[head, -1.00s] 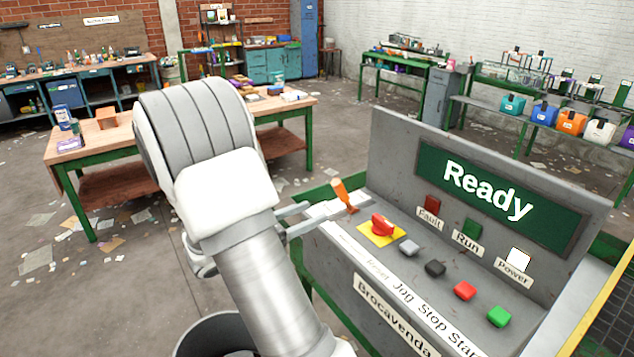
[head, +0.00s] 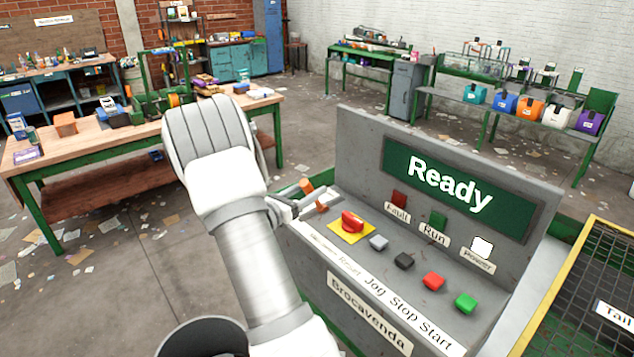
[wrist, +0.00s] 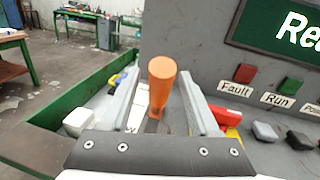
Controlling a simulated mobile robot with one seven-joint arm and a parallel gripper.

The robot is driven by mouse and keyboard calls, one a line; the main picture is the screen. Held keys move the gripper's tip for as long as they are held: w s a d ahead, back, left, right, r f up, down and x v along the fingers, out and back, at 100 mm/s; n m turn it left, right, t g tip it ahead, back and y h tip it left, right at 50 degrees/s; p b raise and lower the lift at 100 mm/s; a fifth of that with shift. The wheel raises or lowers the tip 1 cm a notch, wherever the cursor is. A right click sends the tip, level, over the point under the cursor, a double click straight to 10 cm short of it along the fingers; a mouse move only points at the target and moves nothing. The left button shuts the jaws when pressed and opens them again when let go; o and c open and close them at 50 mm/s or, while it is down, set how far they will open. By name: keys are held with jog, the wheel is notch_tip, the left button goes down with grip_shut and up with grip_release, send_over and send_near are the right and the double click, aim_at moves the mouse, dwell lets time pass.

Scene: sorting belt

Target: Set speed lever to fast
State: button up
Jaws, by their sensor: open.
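The speed lever has an orange handle (wrist: 161,82) and stands at the left end of the grey control panel (head: 355,120). In the wrist view the handle is between the two open fingers of my gripper (wrist: 155,95), with a gap showing on each side. In the head view my gripper (head: 305,200) is at the panel's left end, and only parts of the orange lever (head: 307,186) show past the fingers. The lever's base and its position marks are mostly hidden.
Right of the lever are a red switch on a yellow plate (head: 351,223) and grey, black, red and green (head: 466,302) buttons. The panel's screen (head: 455,189) reads "Ready". A yellow-edged mesh guard (head: 590,290) is at the right. A wooden workbench (head: 100,140) stands behind at left.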

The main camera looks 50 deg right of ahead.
jog(key=shift+w+d, duration=0.1)
jog(key=shift+d, duration=1.55)
grip_shut()
